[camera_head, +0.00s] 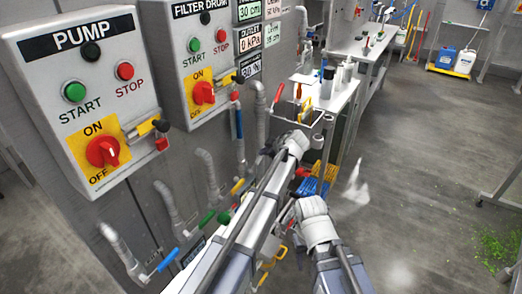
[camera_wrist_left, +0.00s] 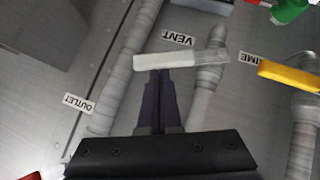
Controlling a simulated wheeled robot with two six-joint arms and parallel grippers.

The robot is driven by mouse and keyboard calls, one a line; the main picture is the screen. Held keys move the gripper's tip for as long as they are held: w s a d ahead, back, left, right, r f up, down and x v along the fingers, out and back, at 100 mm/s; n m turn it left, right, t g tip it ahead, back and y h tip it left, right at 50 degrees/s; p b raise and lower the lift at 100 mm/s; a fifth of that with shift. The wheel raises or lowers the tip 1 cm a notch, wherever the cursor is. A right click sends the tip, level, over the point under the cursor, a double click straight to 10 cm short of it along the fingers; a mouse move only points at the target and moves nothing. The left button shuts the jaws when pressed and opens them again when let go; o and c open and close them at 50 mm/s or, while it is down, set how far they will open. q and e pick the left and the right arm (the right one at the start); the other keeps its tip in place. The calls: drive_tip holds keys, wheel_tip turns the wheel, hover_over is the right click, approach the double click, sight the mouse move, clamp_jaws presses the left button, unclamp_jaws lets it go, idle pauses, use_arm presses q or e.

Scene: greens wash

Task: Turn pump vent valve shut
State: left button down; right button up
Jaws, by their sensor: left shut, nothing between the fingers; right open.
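In the left wrist view the vent valve has a pale grey-white lever (camera_wrist_left: 165,61) below the VENT label (camera_wrist_left: 176,39). The lever points left from its valve body (camera_wrist_left: 212,58), across the line of the grey pipe. My left gripper (camera_wrist_left: 158,74) is shut and empty, its dark fingertips at the lever's lower edge; I cannot tell whether they touch. In the head view my left gripper (camera_head: 268,156) is by the panel's piping and the vent lever is hidden or too small to make out. My right gripper (camera_head: 286,213) is open, lower and to the right.
The yellow PRIME lever (camera_wrist_left: 290,76) is right of the vent valve, and a green handle (camera_wrist_left: 291,9) is above it. The pump box (camera_head: 85,90) and filter drum box (camera_head: 195,60) stick out at left. A bench (camera_head: 340,95) stands beyond; the floor at right is mostly clear.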

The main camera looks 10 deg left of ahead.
use_arm(q)
drive_tip(key=w+f+g+b, duration=0.1)
drive_tip(key=w+d+f+m+g+y, duration=0.1)
drive_tip(key=f, duration=0.1)
drive_tip(key=shift+g+b, duration=0.3)
drive_tip(key=shift+b, duration=0.05)
use_arm(e)
drive_tip(key=shift+f, duration=0.9)
use_arm(q)
drive_tip(key=shift+w, duration=0.1)
use_arm(e)
drive_tip(key=shift+f, duration=0.1)
